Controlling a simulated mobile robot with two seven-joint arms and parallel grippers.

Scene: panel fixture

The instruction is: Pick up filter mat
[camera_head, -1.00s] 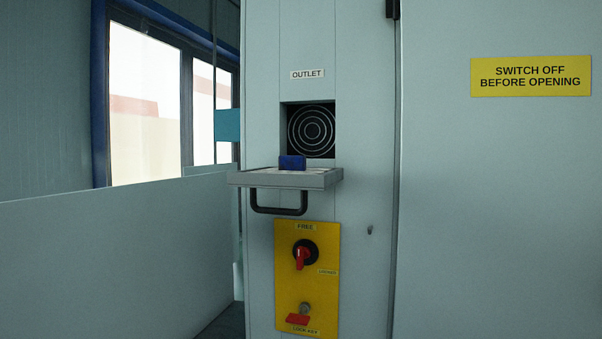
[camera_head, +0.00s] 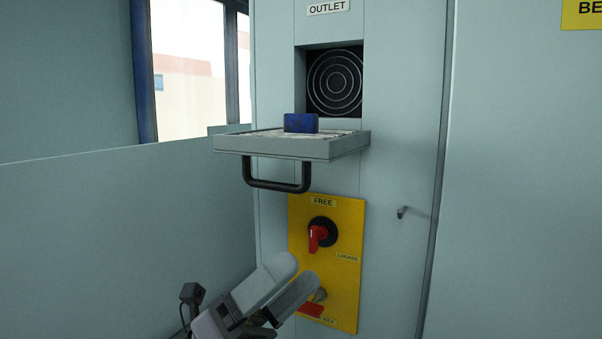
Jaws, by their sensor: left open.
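A pale, thin filter mat (camera_head: 265,134) appears to lie on the grey flap (camera_head: 280,148), which sticks out level below the outlet opening (camera_head: 334,82). A blue block (camera_head: 301,123) stands upright on the mat near its middle; I cannot tell whether it is fixed to the mat. My left gripper (camera_head: 296,277) is open and empty. It is below the flap, in front of the lower part of the yellow switch plate (camera_head: 345,285). My right gripper is not in view.
A black handle (camera_head: 277,187) hangs under the flap's front edge. A red rotary switch (camera_head: 317,237) and a red key tag (camera_head: 311,310) sit on the yellow plate. A grey partition (camera_head: 110,220) stands at the left.

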